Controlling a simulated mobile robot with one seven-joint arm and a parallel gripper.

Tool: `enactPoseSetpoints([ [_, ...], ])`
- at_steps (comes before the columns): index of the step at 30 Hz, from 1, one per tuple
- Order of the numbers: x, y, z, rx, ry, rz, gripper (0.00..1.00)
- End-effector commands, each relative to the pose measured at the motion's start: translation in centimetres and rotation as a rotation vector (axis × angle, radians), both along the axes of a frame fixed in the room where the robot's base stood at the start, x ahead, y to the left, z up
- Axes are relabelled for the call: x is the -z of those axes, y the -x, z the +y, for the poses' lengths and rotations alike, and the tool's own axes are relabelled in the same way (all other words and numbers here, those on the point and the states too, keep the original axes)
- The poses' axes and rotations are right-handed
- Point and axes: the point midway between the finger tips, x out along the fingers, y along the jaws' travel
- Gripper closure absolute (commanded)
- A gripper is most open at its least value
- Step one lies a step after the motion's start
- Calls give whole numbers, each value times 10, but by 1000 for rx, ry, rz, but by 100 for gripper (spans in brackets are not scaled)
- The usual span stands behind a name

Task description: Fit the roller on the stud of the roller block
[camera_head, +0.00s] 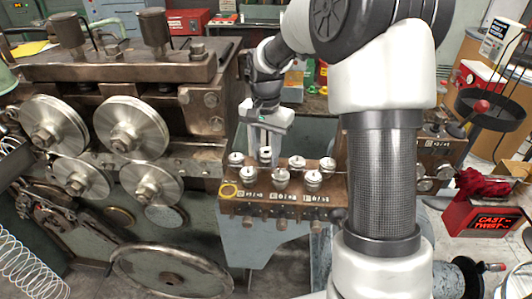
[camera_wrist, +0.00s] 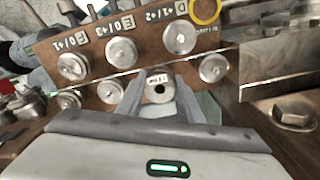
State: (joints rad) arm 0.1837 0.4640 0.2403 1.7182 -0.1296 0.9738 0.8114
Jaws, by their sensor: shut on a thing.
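My gripper (camera_head: 265,148) points down over the back row of a brown rack (camera_head: 262,207) of rollers. In the wrist view its two fingers (camera_wrist: 159,95) are shut on a small silvery roller (camera_wrist: 159,85) with a dark centre hole and a pale label. The held roller (camera_head: 265,153) also shows between the fingertips in the head view, close above the rack; I cannot tell whether it touches it. I cannot single out the roller block or its bare stud; the fingers and roller may hide it.
Several other rollers sit close by, including one at the back left (camera_head: 236,159) and one in front (camera_head: 281,176). A large coiler with grooved wheels (camera_head: 131,125) stands left. A red box (camera_head: 487,218) stands right.

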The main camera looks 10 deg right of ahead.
Motion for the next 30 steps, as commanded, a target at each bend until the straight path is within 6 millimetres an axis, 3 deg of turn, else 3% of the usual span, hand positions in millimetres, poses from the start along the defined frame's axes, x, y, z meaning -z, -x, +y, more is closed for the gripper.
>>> enactPoseSetpoints([
  [29, 24, 0, 0, 0, -1, -1, 100],
  [30, 23, 0, 0, 0, 0, -1, 60],
])
